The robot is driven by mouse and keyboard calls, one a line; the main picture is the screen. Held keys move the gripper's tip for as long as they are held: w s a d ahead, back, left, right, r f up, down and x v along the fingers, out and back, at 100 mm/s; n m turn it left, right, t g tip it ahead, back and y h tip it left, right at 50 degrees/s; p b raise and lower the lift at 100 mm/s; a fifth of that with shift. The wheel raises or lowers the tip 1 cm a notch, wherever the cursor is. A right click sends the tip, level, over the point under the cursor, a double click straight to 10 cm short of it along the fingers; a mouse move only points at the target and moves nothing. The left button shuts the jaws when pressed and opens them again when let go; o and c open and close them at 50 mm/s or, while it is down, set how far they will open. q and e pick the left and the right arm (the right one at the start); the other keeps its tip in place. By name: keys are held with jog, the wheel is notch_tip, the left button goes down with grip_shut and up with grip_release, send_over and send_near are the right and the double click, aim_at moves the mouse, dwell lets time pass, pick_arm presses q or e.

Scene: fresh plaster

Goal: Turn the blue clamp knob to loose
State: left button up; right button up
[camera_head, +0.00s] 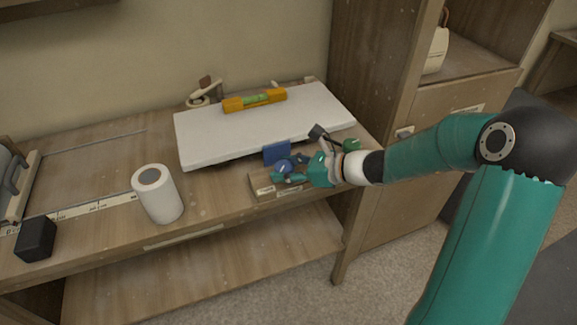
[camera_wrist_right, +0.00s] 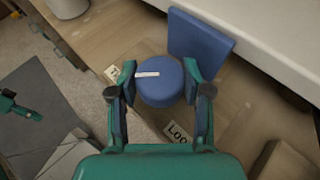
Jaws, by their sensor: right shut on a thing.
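The blue clamp knob (camera_wrist_right: 163,91) is round, with a white mark running roughly left to right across its top in the right wrist view. The mark's left end is on the side of a label starting "TI" (camera_wrist_right: 112,73). A label starting "LOO" (camera_wrist_right: 177,132) lies below the knob. My right gripper (camera_wrist_right: 160,84) is shut on the knob, one finger on each side. In the head view, my right gripper (camera_head: 289,176) partly covers the knob (camera_head: 284,165). A blue plate (camera_head: 277,152) stands behind it. A small teal and dark part (camera_wrist_right: 20,108) may be my left gripper; I cannot tell its state.
A white slab (camera_head: 235,131) with an orange spirit level (camera_head: 254,100) lies behind the clamp. A white cylinder (camera_head: 159,196) and a black block (camera_head: 36,239) stand on the bench to the left. A wooden cabinet (camera_head: 385,110) rises at the right.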

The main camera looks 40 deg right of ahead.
jog(key=shift+w+r+n+g+y+p, duration=0.1)
jog(key=shift+r+n+g+y+p, duration=0.15)
jog(key=shift+n+y+p, duration=0.6)
jog(key=n+g+y+p, duration=0.2)
jog(key=g+p, duration=0.1)
jog(key=p, duration=0.1)
jog(key=shift+a+n, duration=0.1)
jog(key=shift+n, duration=0.15)
jog(key=n+g+y, duration=0.1)
jog(key=n+g+p, duration=0.1)
jog(key=shift+a+f+n+g+y+p, duration=0.1)
jog(key=shift+f+n+g+y+p, duration=0.1)
jog(key=shift+n+g+y+p, duration=0.15)
jog(key=shift+f+n+g+y, duration=0.1)
jog(key=shift+n+g+y, duration=0.2)
jog(key=shift+n+g, duration=0.8)
jog(key=shift+n+g+p, duration=0.35)
jog(key=shift+n+g, duration=0.2)
jog(key=shift+g, duration=0.25)
jog(key=shift+f, duration=0.1)
jog(key=o, duration=0.9)
jog(key=shift+a, duration=0.1)
